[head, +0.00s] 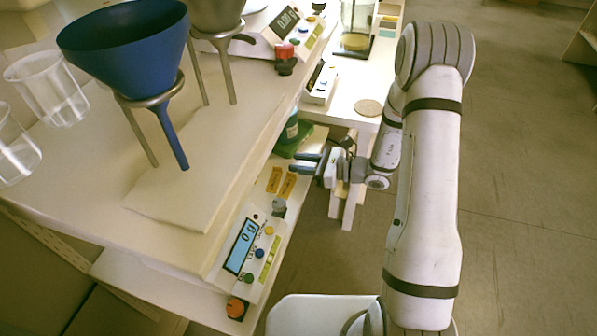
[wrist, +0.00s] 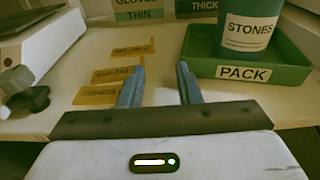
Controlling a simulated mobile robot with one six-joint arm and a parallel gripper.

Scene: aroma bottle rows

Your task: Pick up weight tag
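Several flat orange-yellow tags (wrist: 114,76) lie on the pale lower shelf in the wrist view, left of centre. Their print is too blurred to read, so I cannot tell which one is the weight tag. Two tags (head: 274,180) also show in the head view, near the shelf's right side. My gripper (wrist: 158,74) is open, with its two blue fingers apart and nothing between them. The left finger partly overlaps the nearer tags in the picture. In the head view, my gripper (head: 303,162) points left at the shelf, close to the tags.
A green tray (wrist: 241,72) marked PACK holds a container (wrist: 248,29) marked STONES, right of my fingers. A scale (wrist: 42,55) stands at the left. Boxes labelled GLOVES THIN (wrist: 138,8) and THICK stand behind. The upper bench (head: 105,165) overhangs the shelf.

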